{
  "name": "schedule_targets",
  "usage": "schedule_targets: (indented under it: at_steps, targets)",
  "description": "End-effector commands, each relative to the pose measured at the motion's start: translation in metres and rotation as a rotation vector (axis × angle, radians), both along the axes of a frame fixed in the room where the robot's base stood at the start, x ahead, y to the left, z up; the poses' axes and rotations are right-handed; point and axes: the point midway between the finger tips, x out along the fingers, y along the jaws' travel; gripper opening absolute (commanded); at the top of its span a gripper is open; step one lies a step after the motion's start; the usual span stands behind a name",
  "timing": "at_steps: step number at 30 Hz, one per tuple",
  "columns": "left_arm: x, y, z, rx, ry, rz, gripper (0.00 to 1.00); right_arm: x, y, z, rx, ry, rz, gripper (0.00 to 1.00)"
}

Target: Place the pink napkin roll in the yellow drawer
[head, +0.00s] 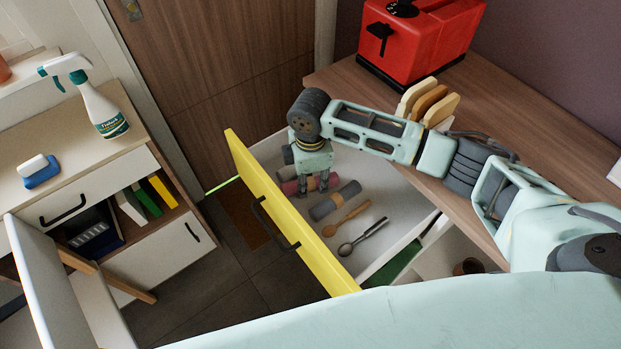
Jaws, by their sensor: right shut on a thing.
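The yellow-fronted drawer (289,226) is pulled open under the wooden counter. The pink napkin roll (291,187) is inside it, low and near the drawer floor. My right gripper (313,187) reaches down into the drawer from the right and is shut on the pink roll, covering its middle. I cannot tell whether the roll touches the drawer floor. A grey-purple napkin roll (336,200) lies just in front of it, and another greyish roll (288,154) shows partly behind the gripper. My left gripper is not in view.
A wooden spoon (353,220) and a metal spoon (363,237) lie in the drawer's nearer part. A red toaster (415,40) and a rack with bread-like slices (428,103) stand on the counter. A cabinet with a spray bottle (101,106) and sponge (40,172) stands left.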

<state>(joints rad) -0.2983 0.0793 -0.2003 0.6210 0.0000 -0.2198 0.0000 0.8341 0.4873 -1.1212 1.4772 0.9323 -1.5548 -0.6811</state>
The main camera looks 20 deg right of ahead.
Motion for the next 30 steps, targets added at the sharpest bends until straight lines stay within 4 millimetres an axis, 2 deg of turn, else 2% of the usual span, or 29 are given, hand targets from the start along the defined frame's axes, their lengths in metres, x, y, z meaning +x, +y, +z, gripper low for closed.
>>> schedule_targets:
  at_steps: [10, 11, 16, 26, 30]
  targets:
    - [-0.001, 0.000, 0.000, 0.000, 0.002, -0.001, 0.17, 0.000, 0.000, -0.003, 0.001, -0.001, 0.000, 0.02]
    - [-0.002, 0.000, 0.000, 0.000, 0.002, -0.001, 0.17, 0.001, 0.000, -0.002, 0.001, -0.002, 0.000, 0.30]
    - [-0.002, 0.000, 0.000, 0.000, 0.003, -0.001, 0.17, 0.000, 0.000, -0.002, 0.001, -0.002, 0.000, 0.45]
    - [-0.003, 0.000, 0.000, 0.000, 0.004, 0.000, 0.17, 0.001, 0.000, -0.001, 0.001, -0.002, 0.000, 0.46]
    - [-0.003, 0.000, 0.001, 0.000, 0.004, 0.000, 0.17, 0.002, 0.000, 0.012, 0.002, -0.005, 0.000, 0.46]
